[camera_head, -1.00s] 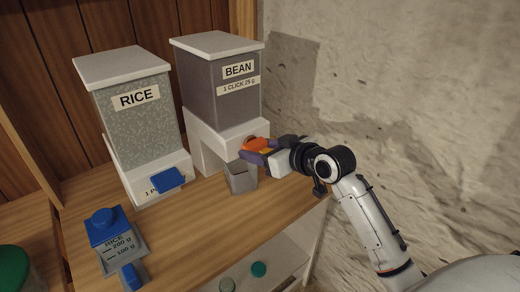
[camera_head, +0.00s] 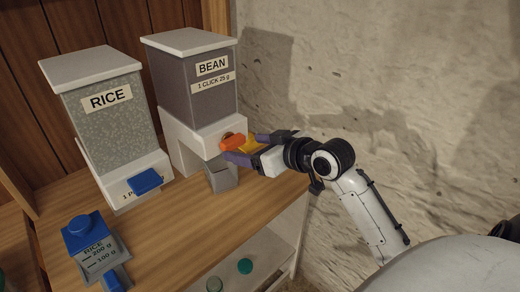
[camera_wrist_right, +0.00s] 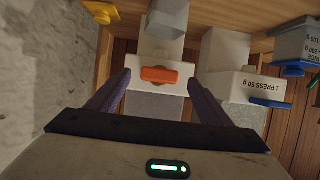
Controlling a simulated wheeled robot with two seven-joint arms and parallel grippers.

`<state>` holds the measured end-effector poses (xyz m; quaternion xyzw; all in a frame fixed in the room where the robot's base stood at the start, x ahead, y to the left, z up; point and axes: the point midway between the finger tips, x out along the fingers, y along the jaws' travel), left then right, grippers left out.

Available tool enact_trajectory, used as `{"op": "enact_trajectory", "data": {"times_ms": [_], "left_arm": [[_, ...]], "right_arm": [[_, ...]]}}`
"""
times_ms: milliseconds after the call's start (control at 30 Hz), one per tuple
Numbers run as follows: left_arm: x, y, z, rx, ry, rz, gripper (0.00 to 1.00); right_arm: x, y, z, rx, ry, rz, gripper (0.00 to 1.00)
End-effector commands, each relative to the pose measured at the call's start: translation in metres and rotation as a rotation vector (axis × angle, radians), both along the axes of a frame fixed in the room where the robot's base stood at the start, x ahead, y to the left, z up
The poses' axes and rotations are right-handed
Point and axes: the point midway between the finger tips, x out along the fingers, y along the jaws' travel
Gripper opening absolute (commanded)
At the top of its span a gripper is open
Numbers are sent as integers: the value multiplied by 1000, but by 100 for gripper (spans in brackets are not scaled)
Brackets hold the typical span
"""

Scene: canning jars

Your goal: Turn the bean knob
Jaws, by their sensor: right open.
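The bean dispenser (camera_head: 195,85) is a grey bin with a white lid and the label BEAN, on a white base. Its orange knob (camera_head: 233,142) is on the front of the base, and it lies level across the white face in the right wrist view (camera_wrist_right: 167,75). My right gripper (camera_head: 243,148) is open, with its purple fingers on either side of the knob. In the right wrist view gaps show between the knob and both fingers. A grey square cup (camera_head: 221,178) stands under the dispenser. My left gripper is not in view.
The rice dispenser (camera_head: 112,115) with a blue press tab (camera_head: 145,181) stands to the left. A blue-capped rice container (camera_head: 90,240) is on the wooden counter (camera_head: 190,225) in front. A rough wall (camera_head: 380,90) is on the right. A yellow object (camera_wrist_right: 100,12) shows in the right wrist view.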

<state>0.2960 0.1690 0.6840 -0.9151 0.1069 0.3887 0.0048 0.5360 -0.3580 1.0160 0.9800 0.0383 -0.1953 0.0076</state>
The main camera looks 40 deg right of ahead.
Motion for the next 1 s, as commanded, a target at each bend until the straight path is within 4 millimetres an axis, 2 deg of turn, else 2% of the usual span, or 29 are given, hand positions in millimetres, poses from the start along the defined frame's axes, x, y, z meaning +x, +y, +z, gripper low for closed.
{"op": "enact_trajectory", "data": {"times_ms": [100, 333, 1000], "left_arm": [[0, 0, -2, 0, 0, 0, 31], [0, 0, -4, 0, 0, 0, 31], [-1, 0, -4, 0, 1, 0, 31]], "right_arm": [[-23, -2, 8, -3, 1, 0, 73], [-50, -3, 19, 0, 2, 1, 73], [-54, -3, 20, 1, 5, 1, 73]]}}
